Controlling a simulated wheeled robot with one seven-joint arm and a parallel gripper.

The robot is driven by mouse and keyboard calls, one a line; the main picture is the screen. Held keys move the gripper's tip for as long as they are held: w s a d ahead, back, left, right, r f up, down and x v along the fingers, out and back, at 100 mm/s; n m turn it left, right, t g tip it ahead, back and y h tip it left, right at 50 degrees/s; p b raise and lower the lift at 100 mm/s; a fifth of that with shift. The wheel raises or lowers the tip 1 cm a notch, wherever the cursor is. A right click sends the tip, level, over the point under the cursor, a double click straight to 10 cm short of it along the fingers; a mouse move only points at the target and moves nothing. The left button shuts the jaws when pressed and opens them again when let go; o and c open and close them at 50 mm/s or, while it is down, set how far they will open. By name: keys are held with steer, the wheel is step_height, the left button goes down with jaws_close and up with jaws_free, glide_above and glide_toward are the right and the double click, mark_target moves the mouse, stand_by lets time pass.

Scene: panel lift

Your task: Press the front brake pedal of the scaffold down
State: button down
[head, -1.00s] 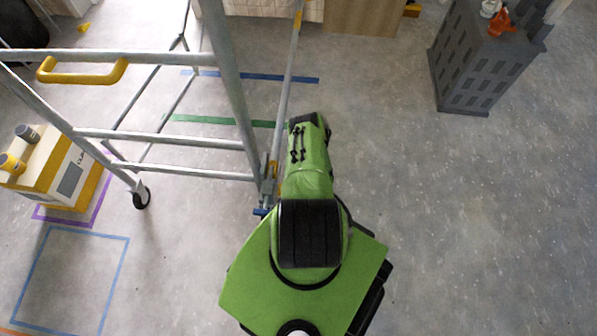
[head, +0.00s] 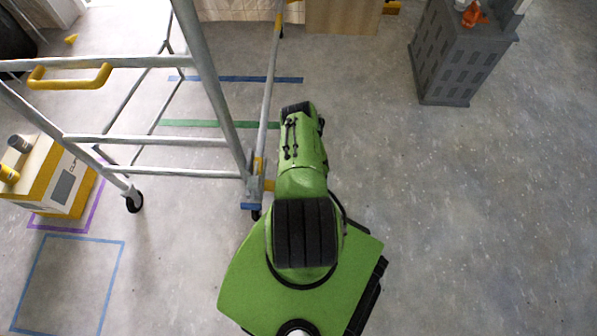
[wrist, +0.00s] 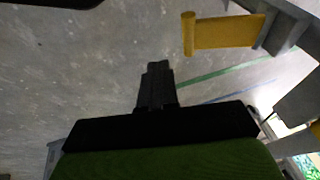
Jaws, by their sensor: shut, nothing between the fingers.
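The scaffold (head: 215,85) is a frame of grey metal tubes at the left of the head view. At the foot of its near right post is a yellow plate (head: 269,185), which looks like the brake pedal, beside a blue piece (head: 250,206) above a caster. In the wrist view the yellow plate (wrist: 228,32) sticks out from a grey bracket at upper right. My gripper (wrist: 157,68) is shut and empty, to the left of the plate and apart from it. In the head view my arm hides the gripper.
A yellow and white box (head: 58,180) stands left of the scaffold. A grey cabinet (head: 460,55) stands at the back right. A yellow handle (head: 70,80) hangs on the scaffold's rail. The floor on the right is clear.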

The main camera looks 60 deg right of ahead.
steer(key=s+r+p, duration=0.3)
steer(key=s+r, duration=0.1)
steer(key=r, duration=0.2)
steer(key=shift+d, duration=0.15)
steer(key=shift+s, duration=0.1)
stand_by(0.3)
